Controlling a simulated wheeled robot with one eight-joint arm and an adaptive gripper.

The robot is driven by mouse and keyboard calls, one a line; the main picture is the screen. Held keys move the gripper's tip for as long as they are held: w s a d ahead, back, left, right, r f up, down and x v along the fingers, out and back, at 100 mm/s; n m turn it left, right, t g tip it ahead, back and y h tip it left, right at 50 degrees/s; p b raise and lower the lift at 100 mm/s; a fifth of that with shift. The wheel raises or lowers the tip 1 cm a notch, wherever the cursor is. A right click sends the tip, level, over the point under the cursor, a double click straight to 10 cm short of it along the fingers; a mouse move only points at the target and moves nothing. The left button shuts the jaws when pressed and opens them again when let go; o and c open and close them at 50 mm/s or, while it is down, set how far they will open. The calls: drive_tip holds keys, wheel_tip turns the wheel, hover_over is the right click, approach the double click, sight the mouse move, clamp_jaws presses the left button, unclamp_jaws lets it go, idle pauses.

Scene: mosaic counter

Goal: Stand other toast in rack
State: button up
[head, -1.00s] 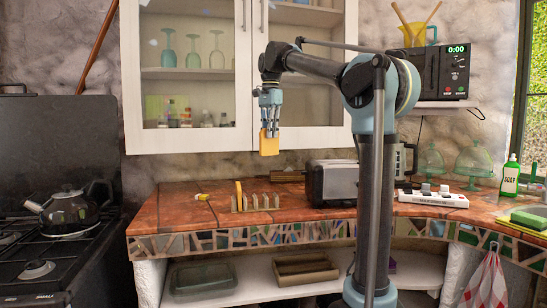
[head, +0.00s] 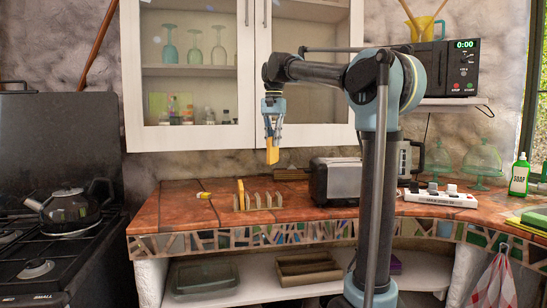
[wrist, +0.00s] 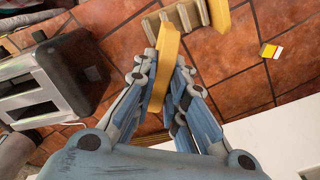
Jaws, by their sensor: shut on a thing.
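My gripper (head: 273,128) is shut on a yellow-orange slice of toast (head: 272,152) and holds it upright in the air above the counter. The held toast (wrist: 164,62) is seen edge-on between the fingers in the wrist view. The toast rack (head: 262,203) stands on the counter below and slightly left of my gripper. Another slice of toast (head: 240,194) stands at the rack's left end; in the wrist view this slice (wrist: 219,14) is cut by the top edge. The rack's other visible slots look empty.
A toaster (head: 334,180) stands right of the rack, and a white power strip (head: 440,198) lies farther right. A small yellow-and-white item (head: 204,196) lies left of the rack. The cabinet (head: 190,139) hangs behind my gripper. Bare tiled counter (head: 180,212) shows at the left.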

sight(273, 154)
wheel_tip(273, 154, down, 6)
drive_tip(key=n, duration=0.7)
drive_tip(key=shift+s, duration=0.15)
drive_tip(key=shift+f, duration=2.2)
drive_tip(key=shift+f, duration=2.35)
drive_tip(key=o, duration=0.5)
drive_tip(key=shift+s, duration=0.1)
drive_tip(key=o, duration=0.5)
